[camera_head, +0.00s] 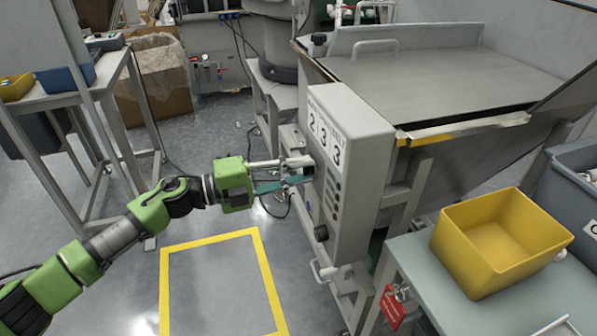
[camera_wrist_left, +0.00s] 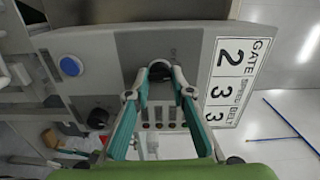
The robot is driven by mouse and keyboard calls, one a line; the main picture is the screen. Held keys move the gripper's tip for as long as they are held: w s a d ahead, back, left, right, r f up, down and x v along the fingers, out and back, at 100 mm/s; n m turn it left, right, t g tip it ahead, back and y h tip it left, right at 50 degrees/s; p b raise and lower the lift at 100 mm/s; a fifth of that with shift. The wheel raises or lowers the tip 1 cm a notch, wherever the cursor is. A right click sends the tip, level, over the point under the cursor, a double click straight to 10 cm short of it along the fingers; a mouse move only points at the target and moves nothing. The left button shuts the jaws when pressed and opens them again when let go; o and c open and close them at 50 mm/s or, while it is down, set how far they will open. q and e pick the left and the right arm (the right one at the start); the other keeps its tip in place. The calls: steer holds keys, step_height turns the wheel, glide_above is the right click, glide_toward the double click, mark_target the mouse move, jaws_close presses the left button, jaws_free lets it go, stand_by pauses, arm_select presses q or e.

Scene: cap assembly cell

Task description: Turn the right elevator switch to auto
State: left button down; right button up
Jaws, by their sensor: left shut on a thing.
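The grey control box (camera_head: 352,150) stands on the side of the machine, its face towards my left arm. It carries a label with the digits 2, 3, 3 and a row of small round buttons or lamps. My left gripper (camera_head: 308,170) reaches the box face from the left. In the left wrist view its teal fingers (camera_wrist_left: 159,88) are closed around a dark switch knob (camera_wrist_left: 161,71) on the box. The fingertips cover much of the knob, so its pointer position and label cannot be read. My right gripper is not in view.
Another black knob (camera_wrist_left: 97,117) and a blue button (camera_wrist_left: 70,66) sit on the same face. A yellow bin (camera_head: 487,263) stands on a table at the right, with a red tag (camera_head: 392,307) at its edge. The yellow-framed floor area (camera_head: 215,290) is clear.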

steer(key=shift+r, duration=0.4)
arm_select(q)
steer(key=c, duration=1.8)
jaws_free()
steer(key=shift+o, duration=0.2)
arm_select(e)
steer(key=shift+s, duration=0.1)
arm_select(q)
steer(key=v, duration=1.2)
